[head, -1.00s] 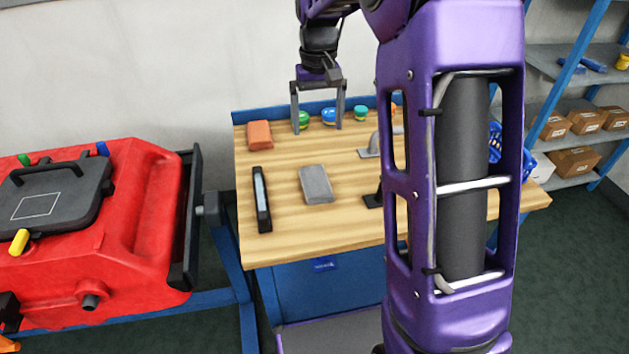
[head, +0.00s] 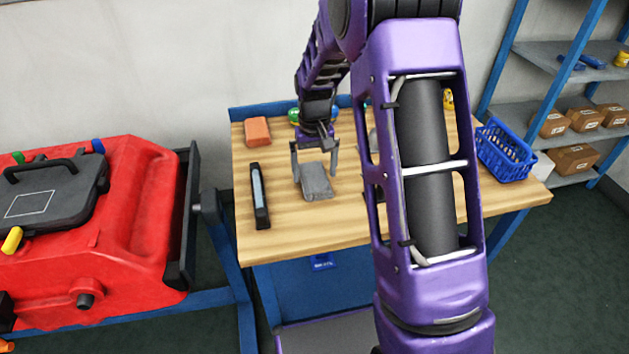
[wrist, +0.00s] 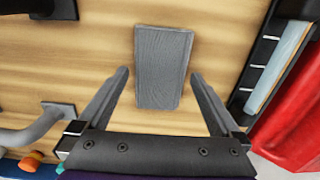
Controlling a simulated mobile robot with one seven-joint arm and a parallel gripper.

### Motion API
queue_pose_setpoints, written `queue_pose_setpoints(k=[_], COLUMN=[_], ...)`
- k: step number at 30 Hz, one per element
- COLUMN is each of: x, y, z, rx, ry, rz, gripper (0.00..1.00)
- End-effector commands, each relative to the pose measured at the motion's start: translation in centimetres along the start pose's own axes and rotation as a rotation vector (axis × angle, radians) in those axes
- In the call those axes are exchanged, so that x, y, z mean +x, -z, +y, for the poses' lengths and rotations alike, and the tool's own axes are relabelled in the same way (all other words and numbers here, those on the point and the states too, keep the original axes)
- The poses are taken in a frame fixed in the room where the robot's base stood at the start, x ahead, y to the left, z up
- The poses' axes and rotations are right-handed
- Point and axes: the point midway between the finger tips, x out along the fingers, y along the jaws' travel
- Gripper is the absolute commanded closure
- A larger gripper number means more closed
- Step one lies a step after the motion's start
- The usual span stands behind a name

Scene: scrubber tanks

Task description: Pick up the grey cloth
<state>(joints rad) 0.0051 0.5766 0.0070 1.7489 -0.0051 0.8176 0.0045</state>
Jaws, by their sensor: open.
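The grey cloth (head: 316,183) is a flat folded rectangle lying on the wooden bench top (head: 290,226). In the wrist view the grey cloth (wrist: 162,68) lies ahead of and between the finger lines. My gripper (head: 314,170) is open and empty, low over the bench at the cloth's far end. In the wrist view the fingers of my gripper (wrist: 160,80) are spread wider than the cloth, one on each side of its near end. I cannot tell the exact height of the fingertips above the bench.
A black squeegee-like tool (head: 259,196) lies left of the cloth, and an orange block (head: 257,131) lies behind it. A grey metal handle (wrist: 42,127) stands on the other side. A blue basket (head: 506,152) is at the right. A red machine (head: 130,225) stands left of the bench.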

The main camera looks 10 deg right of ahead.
Motion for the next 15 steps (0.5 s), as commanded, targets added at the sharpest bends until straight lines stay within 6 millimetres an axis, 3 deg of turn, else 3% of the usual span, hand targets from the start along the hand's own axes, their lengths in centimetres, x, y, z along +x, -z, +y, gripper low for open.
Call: queue_pose_setpoints(k=[10,15], x=[0.9,0.87], y=[0.03,0.03], z=[0.02,0.02], rx=[0.0,0.0], ry=[0.0,0.0], rz=[0.001,0.001], gripper=[0.02,0.32])
